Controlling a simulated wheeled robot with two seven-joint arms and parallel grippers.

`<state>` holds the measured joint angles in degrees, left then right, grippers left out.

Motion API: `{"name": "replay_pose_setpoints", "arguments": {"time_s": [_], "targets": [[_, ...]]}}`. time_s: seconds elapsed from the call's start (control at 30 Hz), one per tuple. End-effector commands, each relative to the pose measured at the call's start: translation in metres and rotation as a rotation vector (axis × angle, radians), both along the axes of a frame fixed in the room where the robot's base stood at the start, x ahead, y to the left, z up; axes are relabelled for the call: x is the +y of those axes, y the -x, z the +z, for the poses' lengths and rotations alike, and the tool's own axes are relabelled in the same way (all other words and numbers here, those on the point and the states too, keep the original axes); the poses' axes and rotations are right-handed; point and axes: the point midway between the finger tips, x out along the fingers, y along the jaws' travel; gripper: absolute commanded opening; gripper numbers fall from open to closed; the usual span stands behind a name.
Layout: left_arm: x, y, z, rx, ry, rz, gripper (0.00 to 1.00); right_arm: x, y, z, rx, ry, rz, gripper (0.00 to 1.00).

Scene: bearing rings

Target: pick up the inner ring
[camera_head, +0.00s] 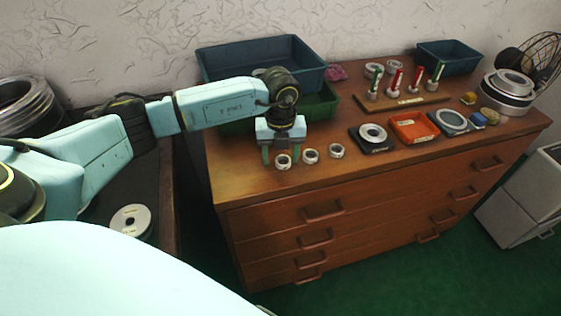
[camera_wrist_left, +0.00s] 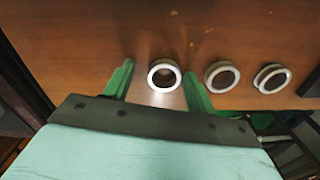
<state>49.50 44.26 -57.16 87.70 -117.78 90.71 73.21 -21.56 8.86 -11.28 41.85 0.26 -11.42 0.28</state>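Three small silver rings stand in a row near the front left of the wooden cabinet top: a left ring (camera_head: 283,166), a middle ring (camera_head: 311,161) and a right ring (camera_head: 337,155). I cannot tell by looks which is named the inner ring. My left gripper (camera_head: 281,154) points down over the left ring, its two green fingers apart. In the left wrist view the left ring (camera_wrist_left: 152,79) shows between the open fingers (camera_wrist_left: 157,72), with gaps on both sides. The middle ring (camera_wrist_left: 209,82) and right ring (camera_wrist_left: 262,84) lie outside the fingers. My right gripper is not in view.
Behind my left gripper are a blue bin (camera_head: 262,60) and a green bin (camera_head: 318,108). To the right are a black tray with a ring (camera_head: 373,147), a red tray (camera_head: 413,128) and a peg stand (camera_head: 403,105). The cabinet's front edge is close.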

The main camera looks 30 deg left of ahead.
Motion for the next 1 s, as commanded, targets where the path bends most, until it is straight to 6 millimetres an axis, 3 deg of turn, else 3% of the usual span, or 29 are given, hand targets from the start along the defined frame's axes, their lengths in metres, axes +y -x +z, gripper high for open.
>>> {"name": "replay_pose_setpoints", "arguments": {"time_s": [0.07,0.3,0.67,0.87,1.0], "targets": [[0.0,0.0,-0.008,0.0,0.0,0.0,0.46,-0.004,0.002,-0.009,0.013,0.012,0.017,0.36],[0.0,0.0,-0.009,0.001,-0.001,0.0,0.14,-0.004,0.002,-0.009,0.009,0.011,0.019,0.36],[0.0,0.0,-0.005,0.001,0.0,0.0,0.13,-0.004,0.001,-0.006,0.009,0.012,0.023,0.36],[0.0,0.0,0.015,0.0,0.0,0.0,0.13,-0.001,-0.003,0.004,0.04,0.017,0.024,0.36],[0.001,0.0,0.038,-0.001,0.0,0.001,0.13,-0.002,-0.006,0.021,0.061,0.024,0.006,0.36]]}}
